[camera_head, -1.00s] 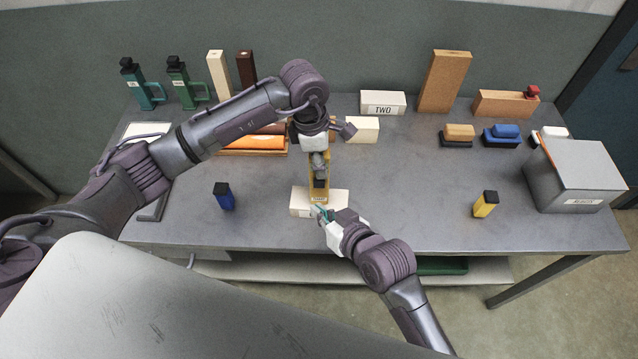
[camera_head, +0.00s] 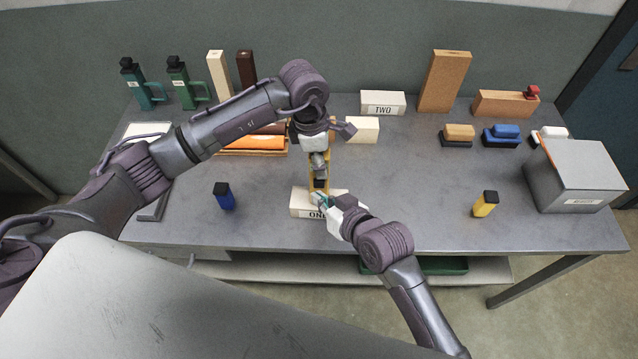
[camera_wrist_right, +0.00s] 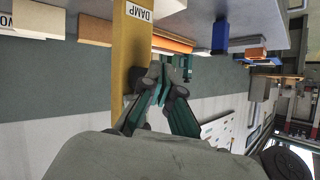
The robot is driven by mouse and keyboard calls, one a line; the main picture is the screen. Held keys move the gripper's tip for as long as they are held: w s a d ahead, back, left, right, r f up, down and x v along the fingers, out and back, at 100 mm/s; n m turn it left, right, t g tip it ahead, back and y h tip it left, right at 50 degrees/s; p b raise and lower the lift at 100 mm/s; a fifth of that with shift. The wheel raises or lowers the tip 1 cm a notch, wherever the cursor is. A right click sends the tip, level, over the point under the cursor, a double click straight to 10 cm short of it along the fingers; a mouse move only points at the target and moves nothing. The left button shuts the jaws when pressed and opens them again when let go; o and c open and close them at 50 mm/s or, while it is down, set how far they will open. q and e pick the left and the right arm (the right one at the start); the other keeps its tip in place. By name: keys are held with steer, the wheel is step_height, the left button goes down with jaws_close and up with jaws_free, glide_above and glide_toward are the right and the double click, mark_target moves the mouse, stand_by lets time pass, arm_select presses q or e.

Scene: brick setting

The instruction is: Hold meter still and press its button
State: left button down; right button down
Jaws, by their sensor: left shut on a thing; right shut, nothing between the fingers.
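The meter (camera_head: 313,184) is a narrow yellow-orange upright body with a dark part near its top, standing at the white block marked ONE (camera_head: 299,204). It also shows in the right wrist view (camera_wrist_right: 130,50), with a white DAMP label. My left gripper (camera_head: 319,167) is shut on the meter from above. My right gripper (camera_head: 320,200) is shut and empty, close in front of the meter. In the right wrist view its teal fingertips (camera_wrist_right: 155,80) are together beside the meter; I cannot tell whether they touch it. The button is not visible.
A grey box (camera_head: 580,180) is at the right end. A block marked TWO (camera_head: 383,101), blocks and green jugs (camera_head: 182,85) line the back.

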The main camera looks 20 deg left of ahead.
steer(key=shift+w+a, duration=0.1)
steer(key=shift+w, duration=0.1)
stand_by(0.7)
steer(key=shift+w, duration=0.25)
steer(key=shift+w+a, duration=0.2)
steer(key=shift+w, duration=0.25)
stand_by(0.8)
steer(key=shift+s, duration=0.1)
steer(key=shift+s+d, duration=0.3)
steer(key=shift+s, duration=0.45)
steer(key=s, duration=0.2)
steer(key=s+d, duration=0.1)
steer(key=s, duration=0.2)
steer(key=shift+d, duration=0.15)
steer(key=shift+w, duration=0.1)
stand_by(0.5)
